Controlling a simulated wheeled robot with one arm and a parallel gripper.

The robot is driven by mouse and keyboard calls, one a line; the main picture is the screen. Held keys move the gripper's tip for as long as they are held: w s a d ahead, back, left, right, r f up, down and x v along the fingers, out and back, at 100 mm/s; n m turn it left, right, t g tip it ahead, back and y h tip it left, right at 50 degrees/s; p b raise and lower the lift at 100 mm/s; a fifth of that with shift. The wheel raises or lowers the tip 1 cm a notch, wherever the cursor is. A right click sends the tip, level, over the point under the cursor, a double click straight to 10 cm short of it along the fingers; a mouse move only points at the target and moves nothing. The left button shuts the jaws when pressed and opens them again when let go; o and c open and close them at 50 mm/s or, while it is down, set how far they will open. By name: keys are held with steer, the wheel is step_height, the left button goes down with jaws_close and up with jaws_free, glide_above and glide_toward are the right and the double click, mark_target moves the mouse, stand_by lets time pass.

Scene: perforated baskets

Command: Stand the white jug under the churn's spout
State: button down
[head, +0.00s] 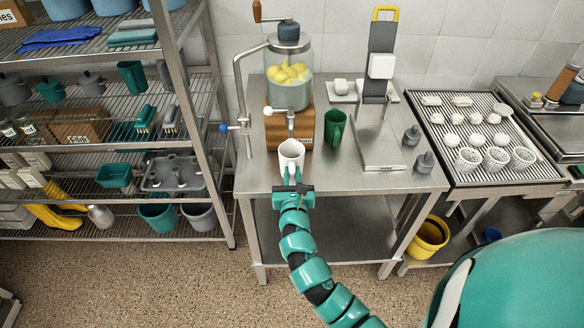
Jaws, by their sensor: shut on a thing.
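The white jug (291,155) is upright at the front of the steel table, with its open top facing up. My teal gripper (291,177) reaches in from the front and is shut on the jug's near side. The churn (289,95) has a clear vessel holding yellow lumps, on a wooden base. Its spout (291,122) points down just behind and above the jug's rim. I cannot tell whether the jug's mouth is directly below the spout, or whether its foot touches the table.
A green jug (335,128) stands right of the churn. Further right are a metal plate device (378,145) and two small grey pieces (412,135). A metal pipe with a blue-knobbed valve (225,128) is at left. The table's front left (255,180) is clear.

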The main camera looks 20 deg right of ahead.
steer(key=x, duration=0.2)
steer(key=p+x, duration=0.1)
steer(key=shift+w+d+f, duration=0.1)
steer(key=shift+w+f, duration=0.1)
steer(key=shift+f, duration=0.1)
steer(key=shift+s+f, duration=0.1)
steer(key=shift+f, duration=0.35)
steer(key=shift+f, duration=0.1)
steer(key=shift+f+b, duration=0.5)
steer(key=shift+f, duration=0.1)
steer(key=c, duration=1.3)
jaws_free()
